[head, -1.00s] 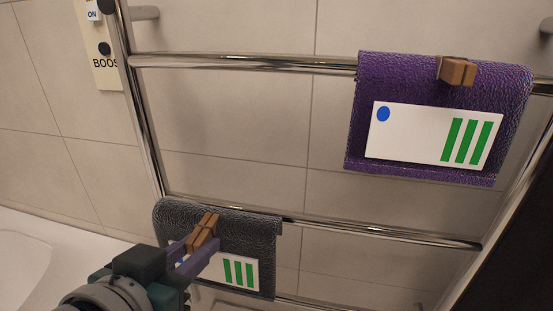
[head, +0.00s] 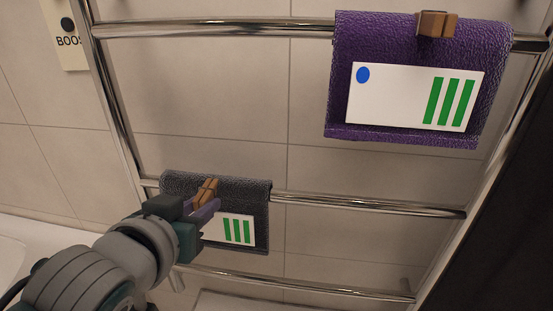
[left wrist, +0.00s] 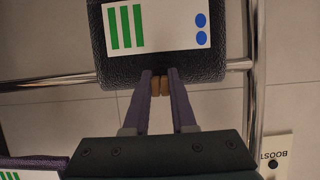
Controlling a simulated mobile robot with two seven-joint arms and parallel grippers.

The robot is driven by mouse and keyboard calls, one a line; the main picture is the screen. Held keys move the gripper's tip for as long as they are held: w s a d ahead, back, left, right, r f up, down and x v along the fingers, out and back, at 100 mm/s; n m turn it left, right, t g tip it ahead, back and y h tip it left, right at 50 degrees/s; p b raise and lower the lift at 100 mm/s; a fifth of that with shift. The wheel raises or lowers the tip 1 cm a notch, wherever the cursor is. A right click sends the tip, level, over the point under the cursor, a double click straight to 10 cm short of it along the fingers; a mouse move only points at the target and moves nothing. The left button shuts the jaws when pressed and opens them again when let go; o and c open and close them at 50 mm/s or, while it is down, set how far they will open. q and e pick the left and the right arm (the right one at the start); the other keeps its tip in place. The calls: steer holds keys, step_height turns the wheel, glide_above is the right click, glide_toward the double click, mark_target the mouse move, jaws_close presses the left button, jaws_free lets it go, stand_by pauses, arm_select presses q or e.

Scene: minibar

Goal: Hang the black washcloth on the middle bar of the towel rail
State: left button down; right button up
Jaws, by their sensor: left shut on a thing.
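The black washcloth (head: 218,187) with its white label (head: 238,230) is at the left part of the towel rail's middle bar (head: 370,206). Its folded top edge lines up with the bar, which emerges at both sides of the cloth. I cannot tell how fully it rests on the bar. My left gripper (head: 205,196) is shut on the wooden peg (head: 208,188) at the cloth's top edge. The left wrist view shows the cloth (left wrist: 165,68) upside down, with the peg (left wrist: 160,86) between my fingertips. My right gripper is not in view.
A purple washcloth (head: 400,140) with a peg hangs on the top bar (head: 220,29) at the right. A lower bar (head: 300,284) runs below. The middle bar is bare right of the black cloth. A switch panel (head: 62,50) is on the tiled wall.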

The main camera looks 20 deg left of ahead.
arm_select(q)
steer(key=c, duration=0.7)
jaws_free()
steer(key=shift+o, duration=0.2)
steer(key=shift+s, duration=0.1)
steer(key=s+d+r+m+g+h+p, duration=0.2)
steer(key=s+d+r+g+p, duration=0.15)
steer(key=s+r+p, duration=0.6)
steer(key=s+d+r+m+g+h+p, duration=0.1)
steer(key=s+d+r+m+g+p, duration=0.3)
steer(key=s+r+p, duration=0.6)
step_height(320, 180, up, 36)
steer(key=s+a+n+g+p, duration=0.1)
steer(key=p, duration=3.4)
steer(key=shift+a, duration=0.15)
